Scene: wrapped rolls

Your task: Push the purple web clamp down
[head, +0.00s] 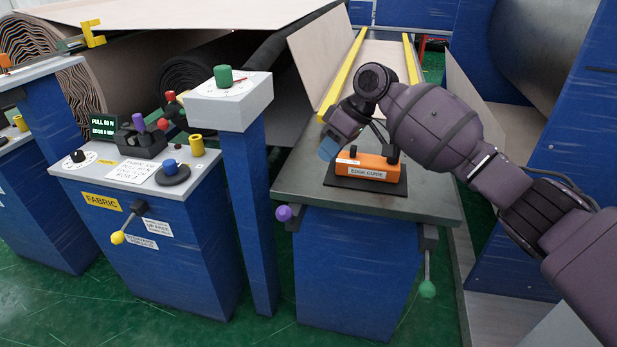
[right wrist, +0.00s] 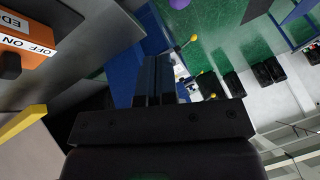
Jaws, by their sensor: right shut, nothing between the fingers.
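A purple ball knob (head: 283,213) sits on a short dark lever at the left side of the edge guide stand. I take it to be the web clamp, though no label shows on it. A purple ball (right wrist: 179,3), apparently the same knob, shows at the top edge of the right wrist view. My right gripper (head: 328,149) is above the stand's left part, up and to the right of the knob and apart from it. In the right wrist view its fingers (right wrist: 155,80) are together and empty. My left gripper is not in view.
The orange edge guide box (head: 366,166) stands on the grey stand top (head: 405,207), close to my right gripper. A green-knobbed lever (head: 427,289) hangs at the stand's right. A post with a green knob (head: 223,76) and the fabric console (head: 128,170) stand to the left.

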